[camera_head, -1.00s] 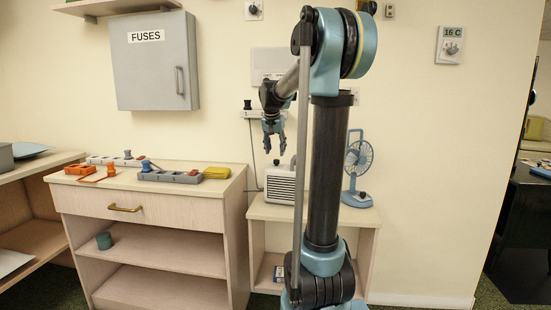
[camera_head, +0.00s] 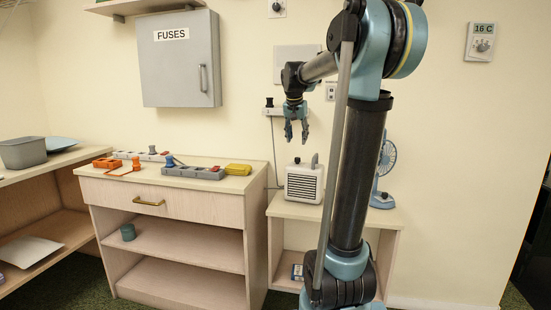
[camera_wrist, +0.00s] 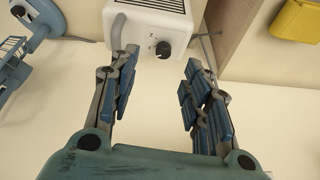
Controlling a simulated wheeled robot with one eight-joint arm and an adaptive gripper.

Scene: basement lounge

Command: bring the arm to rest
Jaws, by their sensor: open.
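My gripper (camera_head: 296,131) hangs from the raised arm with its fingers pointing down, in front of the wall and above the low shelf unit. It is open and empty. In the wrist view my gripper (camera_wrist: 158,95) shows its two fingers spread apart with nothing between them. A white heater (camera_head: 304,182) with a dark grille stands on the shelf unit below the fingers; in the wrist view the heater (camera_wrist: 150,28) lies beyond the fingertips, with a black knob. I cannot tell the exact gap between them.
A wooden cabinet (camera_head: 190,200) on the left bears power strips (camera_head: 194,171), an orange device (camera_head: 107,163) and a yellow box (camera_head: 238,169). A blue fan (camera_head: 385,165) stands partly behind my arm column. A grey fuse box (camera_head: 180,58) hangs on the wall. The wall at right is mostly bare.

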